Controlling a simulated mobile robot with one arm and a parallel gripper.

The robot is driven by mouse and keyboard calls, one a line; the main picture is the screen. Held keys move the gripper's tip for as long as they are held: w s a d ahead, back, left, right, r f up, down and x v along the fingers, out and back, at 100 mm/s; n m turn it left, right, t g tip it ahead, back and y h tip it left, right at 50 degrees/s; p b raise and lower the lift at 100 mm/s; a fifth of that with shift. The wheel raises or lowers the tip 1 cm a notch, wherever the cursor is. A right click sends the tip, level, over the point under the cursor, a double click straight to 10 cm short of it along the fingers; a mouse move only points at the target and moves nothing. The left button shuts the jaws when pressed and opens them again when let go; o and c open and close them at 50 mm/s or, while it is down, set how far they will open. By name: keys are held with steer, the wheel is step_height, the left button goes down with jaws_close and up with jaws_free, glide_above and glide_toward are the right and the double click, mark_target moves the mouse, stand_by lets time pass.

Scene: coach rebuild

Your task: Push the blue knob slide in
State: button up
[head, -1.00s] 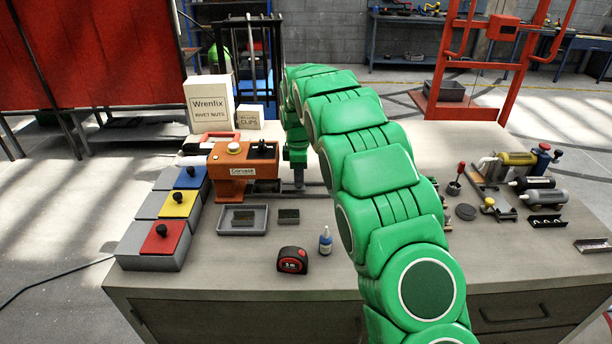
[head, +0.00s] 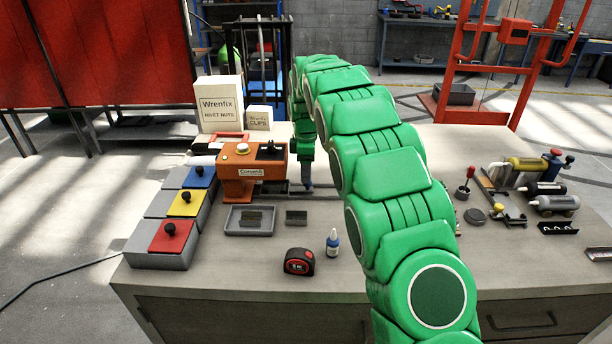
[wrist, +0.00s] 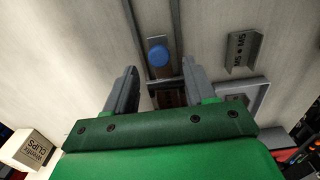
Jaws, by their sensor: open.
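The blue knob (wrist: 157,52) shows as a round cap in the wrist view. It sits on a narrow slide (wrist: 161,72) that lies between two grey rails on the bench top. My gripper (wrist: 159,64) is open and points down, with one grey finger on each side of the knob's line; the knob shows just beyond the fingertips, and I see no contact. In the head view my gripper (head: 307,184) is low over the bench, right of the orange Corvask press (head: 252,172). The knob cannot be made out there.
A grey tray (head: 233,231) and a small dark block (head: 296,217) lie in front of the press. A tape measure (head: 299,262) and a small bottle (head: 333,243) stand nearer. Lidded bins (head: 142,252) line the left edge. Wrenfix boxes (head: 220,106) stand behind.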

step_height(320, 180, up, 5)
steer(key=shift+f, duration=0.2)
steer(key=shift+r, duration=0.1)
steer(key=shift+s+d+r, duration=0.1)
steer(key=s+d+r+m, duration=0.3)
steer(key=s+d, duration=0.1)
steer(key=s, duration=0.4)
steer(key=s+d+r+m, duration=0.3)
steer(key=s+d, duration=0.1)
steer(key=s, duration=0.4)
steer(key=s+d+r+m, duration=0.2)
steer(key=s+d+m, duration=0.15)
steer(key=s, duration=0.45)
steer(key=s+d+f+m, duration=0.1)
steer(key=s+m, duration=0.1)
steer(key=s, duration=0.8)
steer(key=s+d+f+m+g, duration=0.1)
steer(key=s+d+f+m, duration=0.1)
steer(key=s, duration=0.8)
steer(key=s+d+f+m, duration=0.1)
steer(key=s+m, duration=0.3)
steer(key=s, duration=0.6)
steer(key=shift+s+d+f+g, duration=0.4)
